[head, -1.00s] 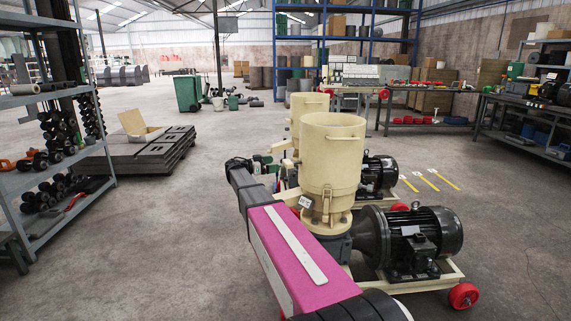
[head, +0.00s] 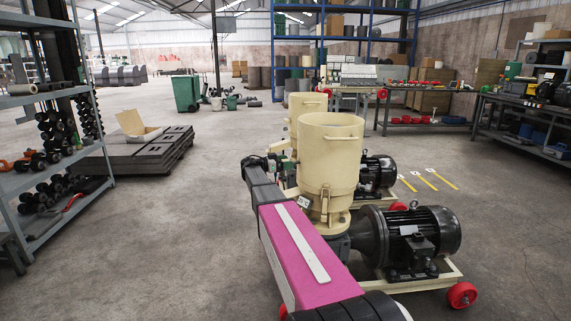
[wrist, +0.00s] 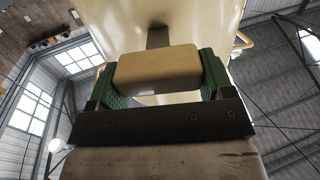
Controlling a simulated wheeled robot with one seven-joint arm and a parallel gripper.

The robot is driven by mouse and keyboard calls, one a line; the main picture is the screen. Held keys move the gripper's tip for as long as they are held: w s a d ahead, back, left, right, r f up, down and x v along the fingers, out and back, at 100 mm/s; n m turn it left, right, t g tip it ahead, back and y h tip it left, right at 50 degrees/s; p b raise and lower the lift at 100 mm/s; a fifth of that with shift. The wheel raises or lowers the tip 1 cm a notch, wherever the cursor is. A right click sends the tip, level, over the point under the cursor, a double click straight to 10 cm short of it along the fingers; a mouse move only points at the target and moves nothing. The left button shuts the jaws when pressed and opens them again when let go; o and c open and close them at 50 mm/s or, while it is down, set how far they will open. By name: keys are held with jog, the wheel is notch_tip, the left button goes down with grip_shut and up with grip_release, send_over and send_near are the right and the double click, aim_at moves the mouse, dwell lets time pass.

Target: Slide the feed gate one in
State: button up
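The cream feed hopper (head: 331,155) of the nearer pellet mill stands in the middle of the head view, with a second cream hopper (head: 305,103) behind it. In the wrist view the cream block handle of the feed gate (wrist: 157,70) sits between the green pads of my gripper (wrist: 160,78), which appear to press on both its sides. A short dark stem (wrist: 157,37) runs from the handle to the cream hopper wall (wrist: 118,25). In the head view my gripper (head: 277,161) is at the left side of the nearer hopper; the handle is not clear there.
Black motors (head: 423,240) and red wheels (head: 462,294) are on the right of the mills. A grey shelf (head: 65,150) with dark parts stands at far left, and a stack of dark plates (head: 140,155) lies left of my arm. The floor between is clear.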

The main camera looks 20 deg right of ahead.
aim_at(295, 162)
jog(key=c, duration=0.4)
jog(key=shift+d, duration=2.2)
jog(key=o, duration=1.3)
jog(key=shift+d, duration=0.1)
jog(key=shift+c, duration=0.2)
jog(key=a, duration=1.1)
